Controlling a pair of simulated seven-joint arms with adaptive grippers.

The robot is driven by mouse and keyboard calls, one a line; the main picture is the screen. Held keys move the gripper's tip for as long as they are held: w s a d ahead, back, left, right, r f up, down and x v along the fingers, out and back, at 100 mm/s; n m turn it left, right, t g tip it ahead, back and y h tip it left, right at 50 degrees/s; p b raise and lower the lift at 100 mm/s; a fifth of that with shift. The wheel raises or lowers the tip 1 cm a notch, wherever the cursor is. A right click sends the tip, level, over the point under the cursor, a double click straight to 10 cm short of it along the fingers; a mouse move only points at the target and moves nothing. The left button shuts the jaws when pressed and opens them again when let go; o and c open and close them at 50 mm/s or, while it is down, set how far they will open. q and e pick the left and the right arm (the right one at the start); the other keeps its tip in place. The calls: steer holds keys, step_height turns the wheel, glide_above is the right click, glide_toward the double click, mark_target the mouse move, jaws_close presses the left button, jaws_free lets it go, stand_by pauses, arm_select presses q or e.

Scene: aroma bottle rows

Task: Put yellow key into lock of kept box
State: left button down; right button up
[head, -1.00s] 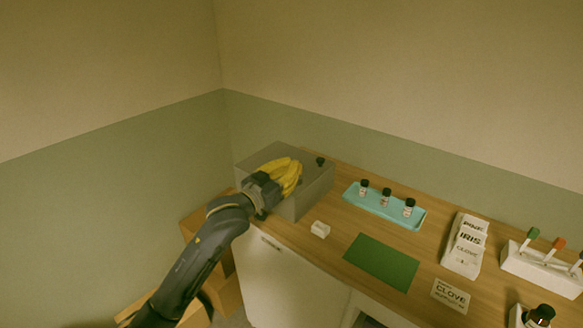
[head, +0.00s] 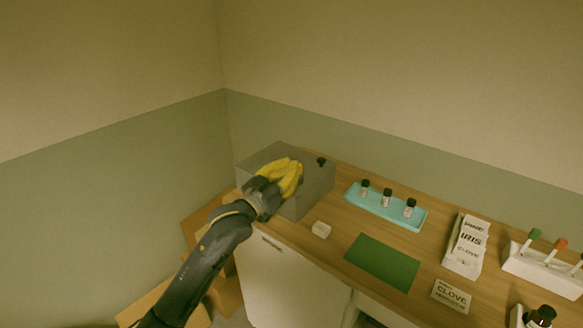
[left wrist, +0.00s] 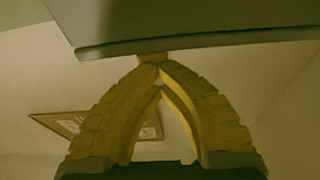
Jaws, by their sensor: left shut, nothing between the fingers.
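A grey box (head: 318,187) stands at the far left end of the wooden counter, with a small black knob (head: 321,161) near its top right. My left gripper (head: 292,172), with yellow fingers, is at the near side of the box in the head view and covers part of it. In the left wrist view the fingertips (left wrist: 152,66) meet just below a grey edge (left wrist: 200,42), probably the box. A small tan patch shows behind the tips. I cannot make out the yellow key or the lock. My right gripper is not in view.
A turquoise tray (head: 352,196) with three small bottles is right of the box. Label cards (head: 466,246) and a white rack (head: 545,270) are further right. Cardboard boxes (head: 200,222) stand left of the counter.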

arm_select(q)
steer(key=shift+a, duration=0.1)
steer(key=c, duration=1.7)
jaws_free()
steer(key=shift+s, duration=0.1)
steer(key=v, duration=1.2)
steer(key=shift+f, duration=0.1)
